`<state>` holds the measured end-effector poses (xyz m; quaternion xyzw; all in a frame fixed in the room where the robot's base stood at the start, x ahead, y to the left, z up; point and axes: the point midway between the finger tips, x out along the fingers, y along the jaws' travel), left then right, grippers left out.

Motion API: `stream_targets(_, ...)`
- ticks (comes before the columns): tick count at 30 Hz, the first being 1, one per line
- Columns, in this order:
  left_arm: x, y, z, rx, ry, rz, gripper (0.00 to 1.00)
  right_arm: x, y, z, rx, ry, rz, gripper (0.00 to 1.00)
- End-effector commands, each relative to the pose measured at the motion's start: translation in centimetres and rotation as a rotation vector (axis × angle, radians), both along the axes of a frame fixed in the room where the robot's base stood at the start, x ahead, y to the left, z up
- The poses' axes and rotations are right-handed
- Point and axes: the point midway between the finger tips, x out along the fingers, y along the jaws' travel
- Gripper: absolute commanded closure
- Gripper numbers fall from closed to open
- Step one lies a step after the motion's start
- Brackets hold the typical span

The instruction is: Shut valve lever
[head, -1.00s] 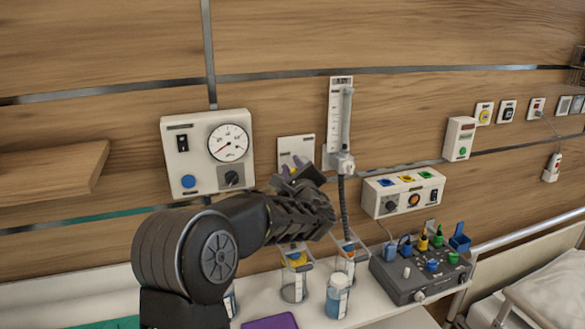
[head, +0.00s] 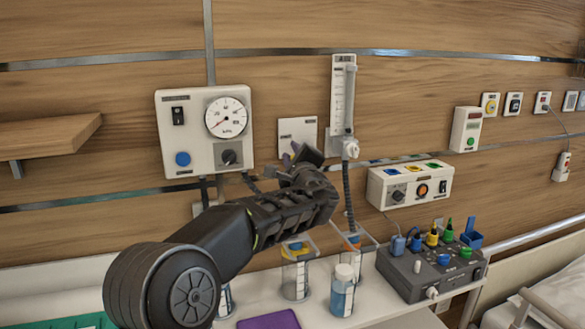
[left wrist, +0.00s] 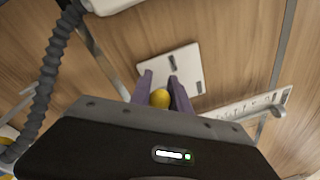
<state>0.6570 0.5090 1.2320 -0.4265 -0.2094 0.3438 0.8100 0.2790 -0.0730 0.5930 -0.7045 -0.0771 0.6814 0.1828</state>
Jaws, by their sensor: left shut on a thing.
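The valve's pale wall plate (head: 298,131) is on the wood wall, between the gauge box and the flow tube. It also shows in the left wrist view (left wrist: 183,62), with dark markings. My left gripper (head: 300,157) is in front of its lower part and hides the lever in the head view. In the left wrist view the two purple-grey fingers (left wrist: 160,88) are closed around a yellow knob (left wrist: 160,98), which appears to be the lever's end. The lever's angle is hidden. My right gripper is out of view.
A gauge box (head: 205,131) is left of the plate, and a flow tube (head: 342,95) with a dark hose (head: 348,200) is right. Clear jars (head: 295,280), a blue-filled bottle (head: 342,291) and a grey device (head: 425,275) stand below on the shelf.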

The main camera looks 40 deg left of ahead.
Motion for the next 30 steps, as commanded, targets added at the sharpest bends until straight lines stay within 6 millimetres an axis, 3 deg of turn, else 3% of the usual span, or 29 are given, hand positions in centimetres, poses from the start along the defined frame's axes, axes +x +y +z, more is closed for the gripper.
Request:
stream_targets(1, 0.2, -0.2, -0.7, -0.006, 0.009, -0.005, 1.00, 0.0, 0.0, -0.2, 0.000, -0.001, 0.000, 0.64)
stream_targets(8, 0.2, -0.3, -0.7, -0.008, 0.011, -0.005, 1.00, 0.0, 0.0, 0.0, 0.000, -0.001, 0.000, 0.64)
stream_targets(9, 0.2, -0.3, -0.7, -0.008, 0.011, -0.005, 0.76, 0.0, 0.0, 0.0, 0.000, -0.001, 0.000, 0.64)
stream_targets(16, 0.2, -0.2, -0.5, -0.006, 0.007, -0.006, 0.57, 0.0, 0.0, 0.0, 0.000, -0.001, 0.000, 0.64)
stream_targets(25, 0.0, -0.2, -0.3, -0.004, 0.003, -0.003, 0.56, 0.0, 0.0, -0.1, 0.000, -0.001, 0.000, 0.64)
stream_targets(30, -0.9, -1.2, -0.4, -0.006, 0.001, -0.004, 0.56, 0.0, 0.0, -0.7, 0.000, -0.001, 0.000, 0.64)
